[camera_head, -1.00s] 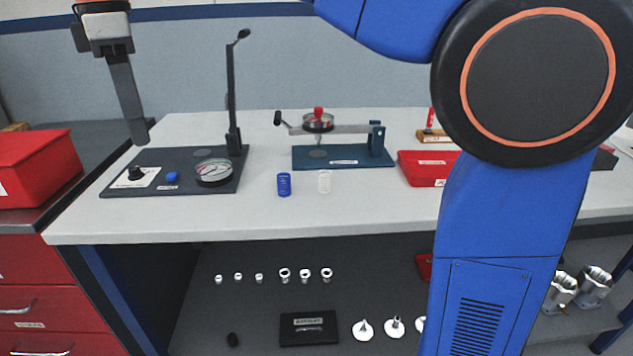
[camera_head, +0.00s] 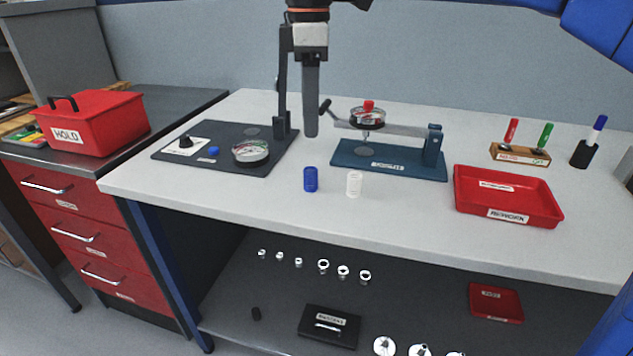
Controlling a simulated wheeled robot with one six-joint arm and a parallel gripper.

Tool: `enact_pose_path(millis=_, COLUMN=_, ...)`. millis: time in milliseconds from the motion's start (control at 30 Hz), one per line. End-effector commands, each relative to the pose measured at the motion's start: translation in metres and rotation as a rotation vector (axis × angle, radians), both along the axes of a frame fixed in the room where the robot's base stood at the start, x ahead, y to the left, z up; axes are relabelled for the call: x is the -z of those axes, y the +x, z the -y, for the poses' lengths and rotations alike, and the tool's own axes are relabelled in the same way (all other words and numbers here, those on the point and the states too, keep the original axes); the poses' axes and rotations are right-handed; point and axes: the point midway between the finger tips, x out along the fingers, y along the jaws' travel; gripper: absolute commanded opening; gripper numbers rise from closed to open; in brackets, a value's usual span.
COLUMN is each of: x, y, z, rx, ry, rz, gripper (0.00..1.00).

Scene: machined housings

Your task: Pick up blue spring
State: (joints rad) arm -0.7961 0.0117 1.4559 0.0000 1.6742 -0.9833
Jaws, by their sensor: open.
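The blue spring (camera_head: 311,179) stands upright on the light grey bench top, near its front edge. A white spring (camera_head: 354,184) of similar size stands just to its right, apart from it. My gripper (camera_head: 311,130) points down and shows above and behind the blue spring in the picture, with clear space between them.
A red tray (camera_head: 505,205) is at right, near marker holders. The red HOLD box (camera_head: 95,122) sits on the left cabinet. The front bench strip is clear.

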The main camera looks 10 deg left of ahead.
Motion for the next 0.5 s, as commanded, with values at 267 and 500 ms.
enact_pose_path(millis=267, x=0.049, y=-0.001, z=0.000, rx=0.000, ry=-0.003, rz=-0.003, gripper=0.45)
enact_pose_path(millis=500, x=0.071, y=0.000, z=0.000, rx=0.000, ry=0.000, rz=0.000, gripper=0.45)
